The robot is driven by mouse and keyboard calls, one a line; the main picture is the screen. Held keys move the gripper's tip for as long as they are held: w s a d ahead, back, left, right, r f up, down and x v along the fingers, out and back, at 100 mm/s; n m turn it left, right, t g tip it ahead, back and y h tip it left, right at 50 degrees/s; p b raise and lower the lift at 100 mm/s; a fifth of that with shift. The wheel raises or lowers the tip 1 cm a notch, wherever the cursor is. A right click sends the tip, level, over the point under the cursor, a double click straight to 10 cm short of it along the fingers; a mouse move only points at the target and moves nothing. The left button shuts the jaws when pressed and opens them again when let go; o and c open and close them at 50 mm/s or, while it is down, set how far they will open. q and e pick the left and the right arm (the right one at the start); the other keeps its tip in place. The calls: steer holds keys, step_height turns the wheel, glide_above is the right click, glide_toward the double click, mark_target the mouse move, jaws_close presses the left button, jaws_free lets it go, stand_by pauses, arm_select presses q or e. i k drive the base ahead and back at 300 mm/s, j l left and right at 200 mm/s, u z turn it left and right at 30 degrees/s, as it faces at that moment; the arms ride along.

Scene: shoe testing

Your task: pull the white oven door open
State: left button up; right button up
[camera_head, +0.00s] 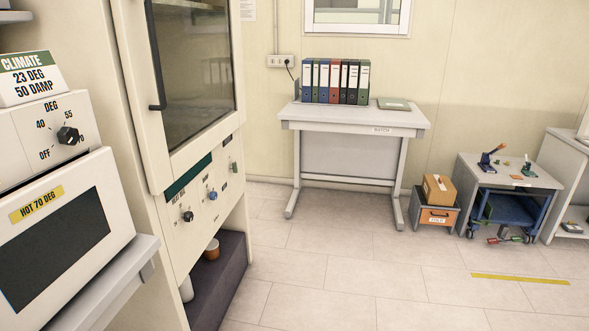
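The white oven (45,140) stands at the left edge on a grey bench. Its door (88,192) faces me, with a dark window (55,250) and a yellow label reading "HOT 70 DEG" (36,204). The door looks shut; its lower and left parts are cut off by the picture edge. No handle on it can be made out. Above the door is a control panel with a black knob (68,136) marked in degrees. Neither of my grippers is in view.
A tall cream cabinet (150,100) with a glass door and black handle (156,60) stands right beside the oven. The grey bench edge (120,275) juts out below the oven. A desk (352,119) with binders stands at the back wall. The tiled floor (340,270) is clear in the middle.

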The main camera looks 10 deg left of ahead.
mark_target(59, 230)
steer(key=u, duration=1.6)
